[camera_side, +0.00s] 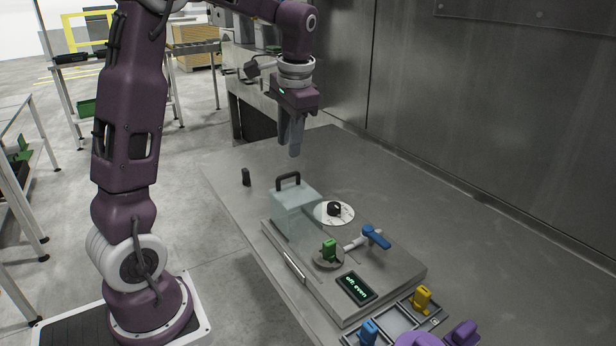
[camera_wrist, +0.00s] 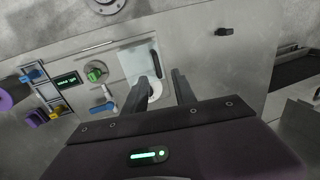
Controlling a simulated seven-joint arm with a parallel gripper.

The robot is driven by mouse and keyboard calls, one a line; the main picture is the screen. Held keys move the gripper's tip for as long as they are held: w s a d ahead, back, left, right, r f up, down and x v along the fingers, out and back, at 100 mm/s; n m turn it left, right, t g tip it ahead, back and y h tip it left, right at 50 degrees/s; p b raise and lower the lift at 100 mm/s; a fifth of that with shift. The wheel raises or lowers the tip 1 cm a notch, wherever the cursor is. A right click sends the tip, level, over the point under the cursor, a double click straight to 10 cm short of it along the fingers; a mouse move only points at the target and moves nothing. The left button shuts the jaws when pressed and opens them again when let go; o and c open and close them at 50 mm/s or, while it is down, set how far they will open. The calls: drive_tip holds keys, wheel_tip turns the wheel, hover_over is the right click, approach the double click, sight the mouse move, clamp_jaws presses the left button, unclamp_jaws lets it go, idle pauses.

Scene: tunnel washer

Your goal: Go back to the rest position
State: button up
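My gripper (camera_side: 291,152) hangs in the air with its fingers pointing down, above and behind the clear box, touching nothing. In the wrist view my gripper (camera_wrist: 165,76) has its two fingers apart with nothing between them. The clear box (camera_side: 294,208) with a black handle (camera_side: 288,180) stands on the grey panel unit (camera_side: 388,283). A lit display (camera_side: 355,286) is at the unit's front. A black knob (camera_side: 334,209) on a white dial is partly hidden by a finger in the wrist view.
A tray (camera_side: 393,319) with yellow (camera_side: 422,297) and blue (camera_side: 368,332) blocks is at the table's near end, with purple pieces (camera_side: 463,333) beside it. A small black piece (camera_side: 246,177) stands near the table's left edge. A metal wall (camera_side: 480,110) runs behind the table.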

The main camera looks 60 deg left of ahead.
drive_tip(key=s+d+r+t, duration=0.35)
drive_tip(key=s+d, duration=0.35)
drive_tip(key=d, duration=0.3)
drive_tip(key=s+d+f+t+h, duration=0.2)
drive_tip(key=s+d, duration=0.7)
drive_tip(key=s, duration=0.3)
drive_tip(key=shift+s+d+f, duration=0.15)
drive_tip(key=shift+d+f, duration=0.1)
drive_tip(key=shift+d, duration=0.15)
